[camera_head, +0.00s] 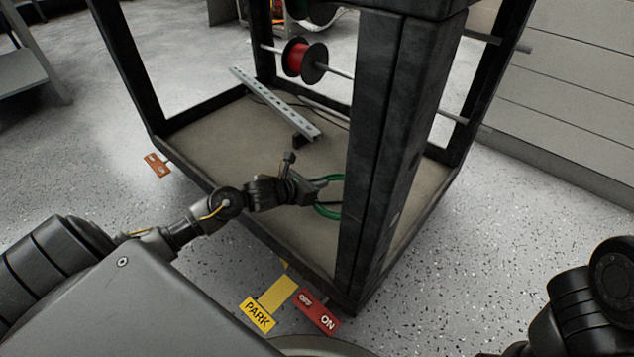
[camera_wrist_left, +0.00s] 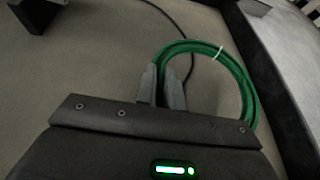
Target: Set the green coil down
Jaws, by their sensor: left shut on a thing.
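The green coil (camera_head: 327,211) is a ring of green cable, partly hidden in the head view behind the rack's dark front post. In the left wrist view the coil (camera_wrist_left: 245,85) shows a white tie at its top right. My left gripper (camera_head: 318,184) reaches into the rack and is shut on the coil's left side; its fingertips (camera_wrist_left: 165,82) show in the wrist view. The coil is over the beige rack floor (camera_head: 290,222); I cannot tell whether it touches it. Of my right arm only dark links show at the lower right; its gripper is out of view.
A dark rack post (camera_head: 372,150) stands close to the right of my left gripper. A perforated metal rail (camera_head: 272,103) and a black cable lie on the rack floor behind. A red spool (camera_head: 297,58) hangs on a rod. PARK (camera_head: 258,313) and OFF/ON (camera_head: 318,312) labels are in front.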

